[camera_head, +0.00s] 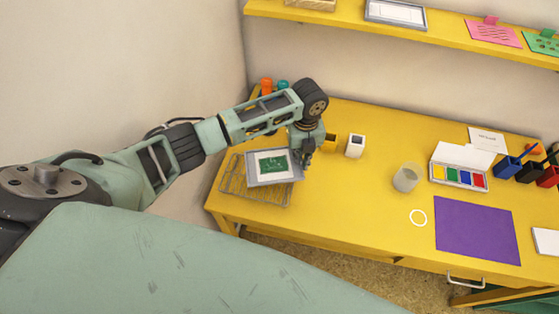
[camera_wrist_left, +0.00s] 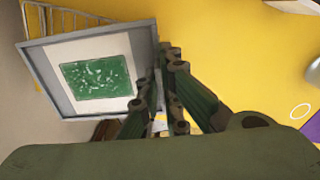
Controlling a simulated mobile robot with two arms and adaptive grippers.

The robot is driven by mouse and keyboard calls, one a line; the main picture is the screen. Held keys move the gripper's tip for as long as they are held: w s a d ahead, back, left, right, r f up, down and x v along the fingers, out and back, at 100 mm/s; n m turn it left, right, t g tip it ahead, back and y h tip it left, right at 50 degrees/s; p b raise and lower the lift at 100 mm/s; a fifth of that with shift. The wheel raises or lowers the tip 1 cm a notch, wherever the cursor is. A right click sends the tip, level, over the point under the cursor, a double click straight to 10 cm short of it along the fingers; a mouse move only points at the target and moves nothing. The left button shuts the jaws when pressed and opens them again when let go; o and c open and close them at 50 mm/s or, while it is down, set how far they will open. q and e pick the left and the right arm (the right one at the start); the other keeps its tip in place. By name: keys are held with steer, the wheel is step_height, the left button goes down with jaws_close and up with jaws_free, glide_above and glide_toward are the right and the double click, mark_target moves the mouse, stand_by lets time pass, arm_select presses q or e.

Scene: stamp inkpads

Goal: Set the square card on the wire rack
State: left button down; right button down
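The square card (camera_head: 273,164), grey-edged with a white middle and a green printed patch, is over the wire rack (camera_head: 234,184) at the table's left end. My left gripper (camera_head: 304,156) is at the card's right edge. In the left wrist view the fingertips (camera_wrist_left: 168,55) close together on the edge of the card (camera_wrist_left: 102,104), which extends to the left of them. The wire rack (camera_wrist_left: 58,13) shows in part behind the card there. I cannot tell whether the card touches the rack. My right gripper is not in view.
A small white-faced block (camera_head: 355,146), a glass (camera_head: 406,177), a paint box (camera_head: 460,173) and a purple sheet (camera_head: 478,230) lie to the right. An orange object (camera_head: 266,86) stands behind my arm. A shelf (camera_head: 400,27) runs above the table. The table's front middle is clear.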

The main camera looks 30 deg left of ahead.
mark_target(284, 162)
arm_select(q)
steer(key=a+f, duration=0.1)
steer(key=s+a+f, duration=0.1)
steer(key=a, duration=0.1)
steer(key=s+a+f+b, duration=0.1)
steer(key=shift+s+a, duration=0.2)
steer(key=shift+a, duration=0.05)
step_height(284, 162, down, 4)
steer(key=b, duration=0.4)
steer(key=shift+f, duration=0.15)
steer(key=c, duration=2.4)
jaws_free()
steer(key=shift+f, duration=0.1)
steer(key=shift+c, duration=0.2)
steer(key=o, duration=0.5)
steer(key=shift+c, duration=0.2)
